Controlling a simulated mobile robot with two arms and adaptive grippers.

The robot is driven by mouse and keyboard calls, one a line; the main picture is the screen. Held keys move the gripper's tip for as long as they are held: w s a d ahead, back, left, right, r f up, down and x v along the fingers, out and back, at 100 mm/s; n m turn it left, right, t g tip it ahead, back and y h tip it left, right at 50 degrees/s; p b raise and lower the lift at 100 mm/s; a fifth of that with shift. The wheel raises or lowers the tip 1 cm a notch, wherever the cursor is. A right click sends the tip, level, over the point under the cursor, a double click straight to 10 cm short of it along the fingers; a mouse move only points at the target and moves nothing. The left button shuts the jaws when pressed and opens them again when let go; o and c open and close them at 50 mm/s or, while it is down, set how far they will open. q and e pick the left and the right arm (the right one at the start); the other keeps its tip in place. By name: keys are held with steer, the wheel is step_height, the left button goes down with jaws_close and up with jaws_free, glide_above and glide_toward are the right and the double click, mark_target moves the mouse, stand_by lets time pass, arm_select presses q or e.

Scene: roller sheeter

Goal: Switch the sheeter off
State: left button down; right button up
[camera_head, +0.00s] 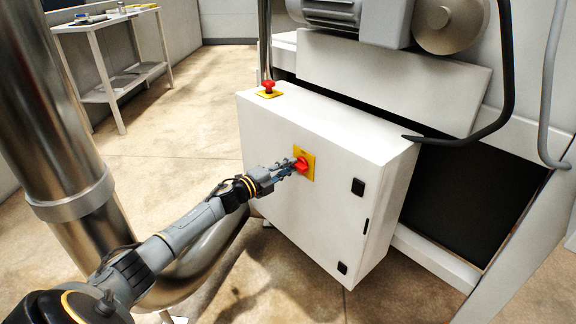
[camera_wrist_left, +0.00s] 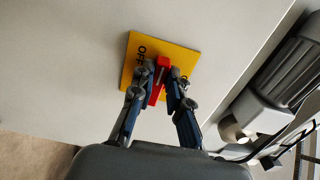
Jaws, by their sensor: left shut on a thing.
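The sheeter's white control box (camera_head: 270,135) stands in the middle of the head view. On its front face is a red rotary switch (camera_head: 301,165) on a yellow plate (camera_head: 310,157). My left gripper (camera_head: 290,168) is at the switch. In the left wrist view the fingers (camera_wrist_left: 162,82) are closed on either side of the red switch handle (camera_wrist_left: 158,80). My right gripper is in neither view.
A red emergency button (camera_head: 268,86) on a yellow base sits on top of the box. A large metal pipe (camera_head: 50,110) stands at the left. A grey motor (camera_head: 335,14) and a black cable (camera_head: 500,80) are above the box. A shelf table (camera_head: 95,27) is far left.

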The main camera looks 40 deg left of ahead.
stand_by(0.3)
arm_select(q)
steer(key=c, duration=1.3)
jaws_free()
steer(key=v, duration=1.2)
steer(key=shift+f, duration=0.1)
